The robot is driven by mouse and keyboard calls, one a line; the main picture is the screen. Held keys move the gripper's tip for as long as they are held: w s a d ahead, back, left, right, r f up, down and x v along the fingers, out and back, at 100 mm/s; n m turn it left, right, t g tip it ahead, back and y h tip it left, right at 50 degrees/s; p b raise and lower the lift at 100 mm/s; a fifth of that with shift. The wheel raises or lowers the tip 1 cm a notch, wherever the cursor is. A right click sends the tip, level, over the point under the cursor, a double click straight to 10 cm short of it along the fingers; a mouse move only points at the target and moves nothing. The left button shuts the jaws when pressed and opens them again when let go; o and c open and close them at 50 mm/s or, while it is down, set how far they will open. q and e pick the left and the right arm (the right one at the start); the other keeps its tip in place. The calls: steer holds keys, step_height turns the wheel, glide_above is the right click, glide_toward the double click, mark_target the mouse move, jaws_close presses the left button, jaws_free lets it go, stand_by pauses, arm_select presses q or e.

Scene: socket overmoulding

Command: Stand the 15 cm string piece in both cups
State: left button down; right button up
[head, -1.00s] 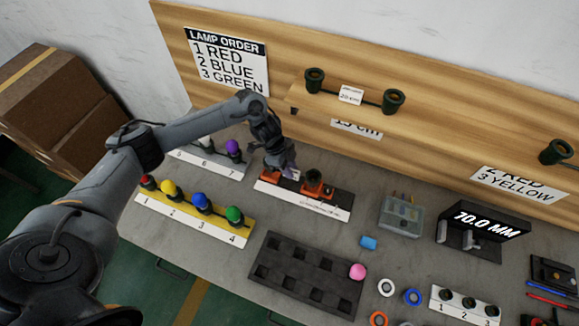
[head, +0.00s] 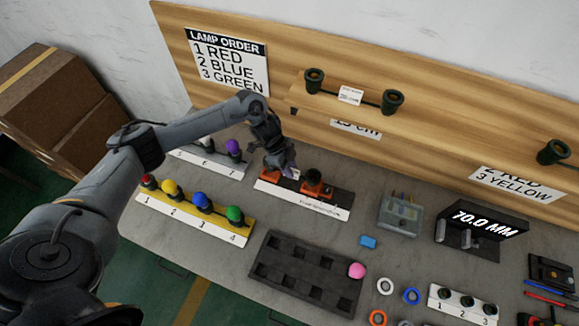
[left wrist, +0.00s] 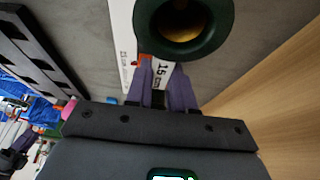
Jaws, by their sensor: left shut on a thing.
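My left gripper (head: 285,167) is low over the left end of the black-and-white cup base (head: 333,205). It is shut on the 15 cm string piece, whose white tag (left wrist: 161,72) shows between the purple fingers in the left wrist view. A dark green socket end (left wrist: 183,25) of the piece, with a round opening, shows close to that camera. In the head view a dark end (head: 313,176) is at the right orange cup (head: 320,190). The left orange cup (head: 268,173) is partly hidden by the gripper. I cannot tell how deeply either end sits. My right gripper is not in view.
A yellow lamp rack (head: 190,222) stands in front of the cup base, and a black compartment tray (head: 300,275) lies to its front right. A shelf behind carries a 20 cm string piece (head: 350,95). A clear box (head: 400,215) stands on the right.

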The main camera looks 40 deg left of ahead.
arm_select(q)
steer(key=shift+p, duration=0.3)
stand_by(0.5)
stand_by(0.7)
steer(key=shift+p, duration=0.35)
steer(key=shift+f, duration=0.2)
stand_by(0.4)
steer(key=shift+f+b, duration=0.75)
steer(key=shift+f, duration=0.6)
steer(key=c, duration=0.9)
jaws_free()
steer(key=p+v, duration=0.1)
steer(key=v, duration=1)
